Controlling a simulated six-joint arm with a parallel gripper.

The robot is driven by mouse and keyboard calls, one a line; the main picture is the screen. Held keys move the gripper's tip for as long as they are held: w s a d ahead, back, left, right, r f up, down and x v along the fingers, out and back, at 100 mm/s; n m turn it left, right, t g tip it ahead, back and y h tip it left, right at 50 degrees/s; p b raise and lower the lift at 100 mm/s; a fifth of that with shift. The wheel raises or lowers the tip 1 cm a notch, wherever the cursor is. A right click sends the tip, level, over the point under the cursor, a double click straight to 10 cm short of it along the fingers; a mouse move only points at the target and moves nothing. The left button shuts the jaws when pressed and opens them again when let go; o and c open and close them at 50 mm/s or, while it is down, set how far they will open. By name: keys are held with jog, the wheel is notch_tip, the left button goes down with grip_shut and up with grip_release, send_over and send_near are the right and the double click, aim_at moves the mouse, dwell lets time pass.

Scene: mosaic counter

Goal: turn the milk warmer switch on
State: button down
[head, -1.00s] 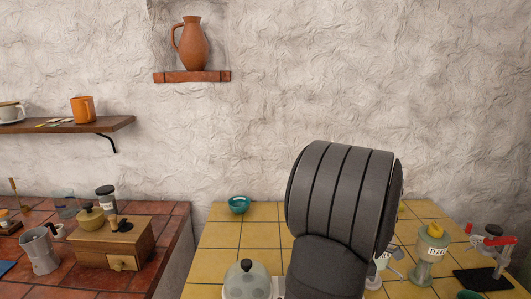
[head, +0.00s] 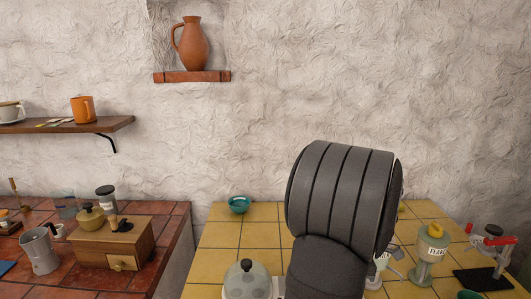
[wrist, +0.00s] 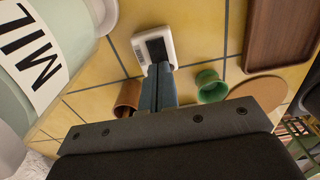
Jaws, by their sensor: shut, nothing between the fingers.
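A white switch housing with a dark rocker (wrist: 155,48) lies on the yellow tiles at the top middle of the wrist view. My gripper (wrist: 160,68) is shut and empty. Its blue-grey fingertips appear at the lower edge of the housing; I cannot tell whether they touch it. Which way the rocker is tipped is not clear. A pale green container (wrist: 28,72) with a partly visible label reading "MIL" stands at the left of the wrist view. In the head view my dark arm hides the switch and the gripper.
Near the fingers are a terracotta cup (wrist: 127,97), a green cup (wrist: 211,86) and a round brown disc (wrist: 259,92). A brown tray (wrist: 281,30) lies at the upper right. In the head view, a teal bowl (head: 239,205) stands at the back and a labelled canister (head: 431,254) at the right.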

jog(key=shift+f, duration=0.9)
dwell(0.3)
jog(key=shift+r, duration=3.55)
jog(key=shift+f, duration=0.15)
notch_tip(320, 180, down, 7)
jog(key=shift+r, duration=0.1)
jog(key=shift+r, duration=0.15)
